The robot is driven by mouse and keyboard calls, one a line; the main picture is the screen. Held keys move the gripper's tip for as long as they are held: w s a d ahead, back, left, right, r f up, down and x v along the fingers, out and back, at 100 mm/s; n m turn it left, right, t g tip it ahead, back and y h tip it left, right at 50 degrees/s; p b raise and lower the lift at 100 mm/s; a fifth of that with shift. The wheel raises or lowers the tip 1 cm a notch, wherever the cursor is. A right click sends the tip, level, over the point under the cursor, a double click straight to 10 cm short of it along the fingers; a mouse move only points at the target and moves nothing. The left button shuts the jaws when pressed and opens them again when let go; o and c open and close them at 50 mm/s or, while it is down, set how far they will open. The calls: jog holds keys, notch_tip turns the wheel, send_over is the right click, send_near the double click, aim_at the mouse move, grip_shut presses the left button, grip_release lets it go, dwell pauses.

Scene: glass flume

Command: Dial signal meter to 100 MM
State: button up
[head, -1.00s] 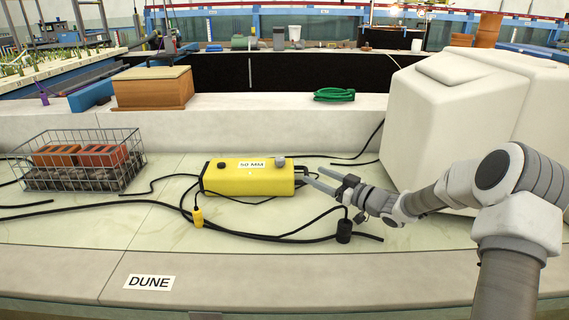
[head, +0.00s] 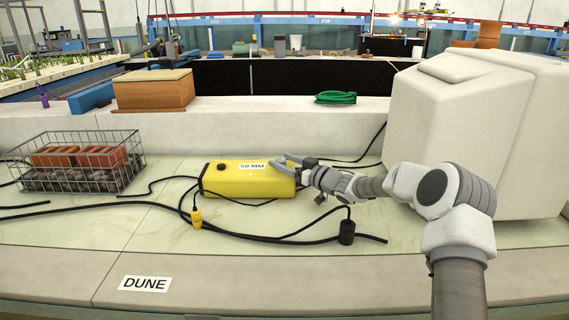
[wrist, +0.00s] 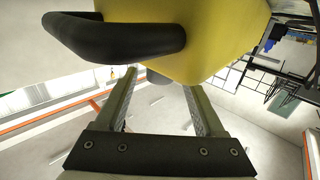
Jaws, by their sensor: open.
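The signal meter is a yellow box (head: 235,183) lying on the pale bench, with a label (head: 252,166) reading 50 MM and a black knob (head: 221,167) on its top. My gripper (head: 284,161) is open at the meter's right end, by its top edge. In the wrist view the yellow body (wrist: 220,35) and its black end handle (wrist: 115,38) fill the top. A grey rounded knob (wrist: 158,77) shows between the two spread fingers there. In the head view my fingers cover that knob; I cannot tell whether they touch it.
Black cables and a black plug (head: 346,232) lie in front of the meter. A wire basket of bricks (head: 78,162) stands left. A large white block (head: 470,130) stands right.

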grip_shut()
jog(key=shift+s+f+m+t+h+b, duration=0.15)
jog(key=shift+m+t+h+b, duration=0.4)
jog(key=shift+b, duration=0.4)
jog(key=shift+a+m+t+h+b, duration=0.15)
jog(key=shift+m+t+h+b, duration=0.3)
jog(key=shift+t+h+b, duration=0.15)
jog(key=shift+s+a+m+t+h+b, duration=0.1)
jog(key=shift+m+t+h+b, duration=0.15)
jog(key=shift+m+t+h, duration=0.5)
jog(key=shift+w+a+m+t+h+b, duration=0.15)
jog(key=shift+m+h, duration=0.3)
jog(key=shift+h, duration=0.55)
jog(key=shift+s+a+m+t+h+b, duration=0.15)
jog(key=shift+m+t+h+b, duration=0.15)
jog(key=shift+m+t+h, duration=0.45)
jog(key=m+h, duration=0.1)
jog(key=m+h+p, duration=0.1)
jog(key=h, duration=0.1)
jog(key=m+h, duration=0.1)
jog(key=h, duration=0.1)
jog(key=shift+a+r+h, duration=0.25)
jog(key=shift+m+h+p, duration=1.4)
jog(key=shift+m+h, duration=0.15)
jog(key=shift+h, duration=0.95)
